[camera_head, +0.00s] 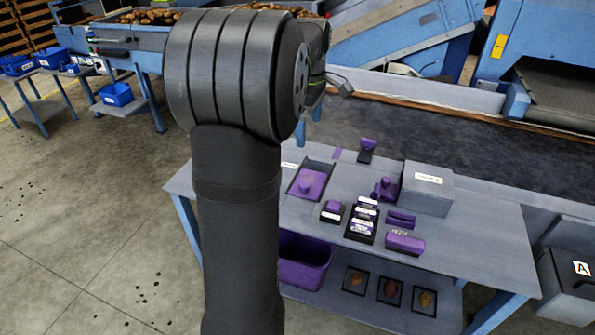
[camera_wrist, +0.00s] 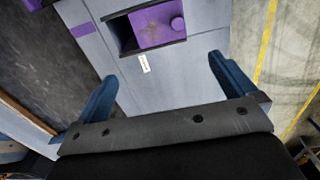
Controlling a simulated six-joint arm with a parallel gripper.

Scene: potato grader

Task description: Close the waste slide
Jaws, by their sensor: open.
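The waste slide (camera_head: 311,184) appears to be the purple plate with a raised knob in a dark frame at the left of the grey table. It also shows in the wrist view (camera_wrist: 152,27), top centre, with its round knob (camera_wrist: 178,23) at the right. A dark gap shows beside the plate at the frame's left end in the wrist view, and at the far end in the head view. My gripper (camera_wrist: 163,68) is open and empty, its two blue fingers apart below the slide in the picture, not touching it. In the head view my arm hides the gripper.
A white label (camera_wrist: 145,63) lies beside the slide frame. Several purple and black fixtures and a grey box (camera_head: 428,188) stand to the right on the table (camera_head: 460,240). A purple bin (camera_head: 303,270) sits below. A conveyor runs behind the table.

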